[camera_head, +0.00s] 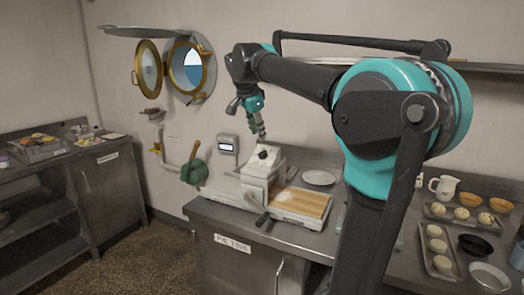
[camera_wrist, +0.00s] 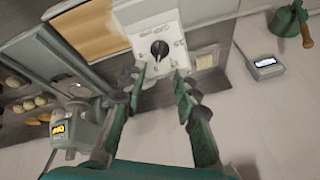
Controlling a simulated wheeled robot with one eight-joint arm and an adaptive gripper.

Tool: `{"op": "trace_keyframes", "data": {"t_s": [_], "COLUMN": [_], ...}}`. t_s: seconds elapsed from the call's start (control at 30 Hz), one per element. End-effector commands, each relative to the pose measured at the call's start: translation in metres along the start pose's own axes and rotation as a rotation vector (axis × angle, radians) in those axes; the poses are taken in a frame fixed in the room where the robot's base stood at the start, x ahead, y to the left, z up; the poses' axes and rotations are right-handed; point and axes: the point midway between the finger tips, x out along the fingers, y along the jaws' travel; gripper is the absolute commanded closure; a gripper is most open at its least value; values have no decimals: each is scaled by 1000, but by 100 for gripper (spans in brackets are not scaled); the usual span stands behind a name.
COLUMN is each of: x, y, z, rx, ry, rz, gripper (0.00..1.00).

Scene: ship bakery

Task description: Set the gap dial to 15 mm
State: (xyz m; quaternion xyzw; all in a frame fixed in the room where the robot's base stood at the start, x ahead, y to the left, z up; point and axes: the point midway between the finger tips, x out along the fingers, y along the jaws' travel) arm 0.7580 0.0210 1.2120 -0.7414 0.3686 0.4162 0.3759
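The gap dial is a black knob (camera_head: 263,154) on the white head of the dough sheeter (camera_head: 256,172) on the steel counter. In the wrist view the knob (camera_wrist: 159,48) sits on a white panel with small markings too small to read, so its setting cannot be told. My gripper (camera_head: 262,135) is just above the sheeter head, pointing down. In the wrist view its two fingers (camera_wrist: 160,75) are apart with nothing between them. The knob shows just beyond the fingertips, roughly between them, and seems untouched.
The sheeter has a wooden board (camera_head: 302,202) and a crank handle (camera_head: 262,219). A wall display (camera_head: 228,144) and a green hanging item (camera_head: 194,172) are behind left. A plate (camera_head: 318,177), jug (camera_head: 444,187) and dough trays (camera_head: 437,250) stand right.

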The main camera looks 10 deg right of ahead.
Motion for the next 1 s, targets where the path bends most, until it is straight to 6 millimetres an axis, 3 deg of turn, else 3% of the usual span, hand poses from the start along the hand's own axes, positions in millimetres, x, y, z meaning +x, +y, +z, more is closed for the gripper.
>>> {"op": "trace_keyframes", "data": {"t_s": [0.3,0.5,0.93,1.0], "x": [62,86,95,95], "y": [0,0,0,0], "z": [0,0,0,0], "rx": [2,0,0,0], "ry": [-1,-1,-1,-1], "rz": [1,1,0,0], "gripper": [70,70,70,78]}}
